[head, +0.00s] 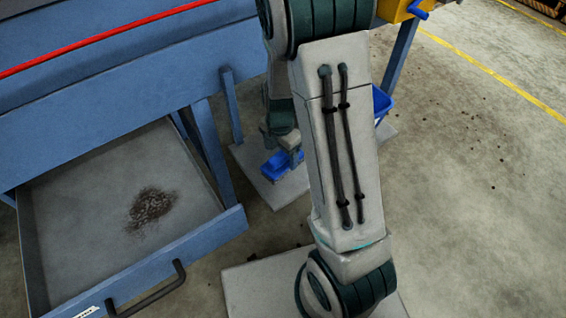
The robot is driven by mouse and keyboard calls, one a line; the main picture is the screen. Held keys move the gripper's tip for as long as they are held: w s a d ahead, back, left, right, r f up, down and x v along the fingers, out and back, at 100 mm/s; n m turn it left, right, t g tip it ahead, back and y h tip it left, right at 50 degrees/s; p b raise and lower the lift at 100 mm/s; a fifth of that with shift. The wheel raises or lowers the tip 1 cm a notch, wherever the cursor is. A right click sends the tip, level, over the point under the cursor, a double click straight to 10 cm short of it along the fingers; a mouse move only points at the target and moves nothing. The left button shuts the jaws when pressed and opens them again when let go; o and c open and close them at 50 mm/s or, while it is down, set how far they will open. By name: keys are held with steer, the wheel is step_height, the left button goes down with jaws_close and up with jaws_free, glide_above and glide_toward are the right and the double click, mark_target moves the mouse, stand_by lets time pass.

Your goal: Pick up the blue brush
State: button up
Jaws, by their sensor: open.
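A small blue object, which looks like the blue brush (272,168), is low near the middle of the head view, over a flat grey plate (290,188) on the floor. My gripper (284,150) is right at the brush, reaching down from above, and hides part of it. Its jaws are open. I cannot tell whether the fingers touch the brush or stand around its handle. My own arm fills the centre of the view and hides what lies behind it.
An open grey drawer (95,205) with a dark dirt pile (151,206) juts out at the left, with a black handle (150,292). Blue machine legs (213,150) stand beside the gripper. A blue bin (381,102) is behind my arm. The floor at right is clear except crumbs.

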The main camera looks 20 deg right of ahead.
mark_target(283, 160)
steer(key=f, duration=0.2)
steer(key=f+b, duration=0.1)
steer(key=f, duration=0.1)
steer(key=shift+s+d+f, duration=0.1)
steer(key=shift+d, duration=0.25)
steer(key=c, duration=1.2)
steer(key=shift+o, duration=0.2)
step_height(283, 160, up, 10)
steer(key=p, duration=0.3)
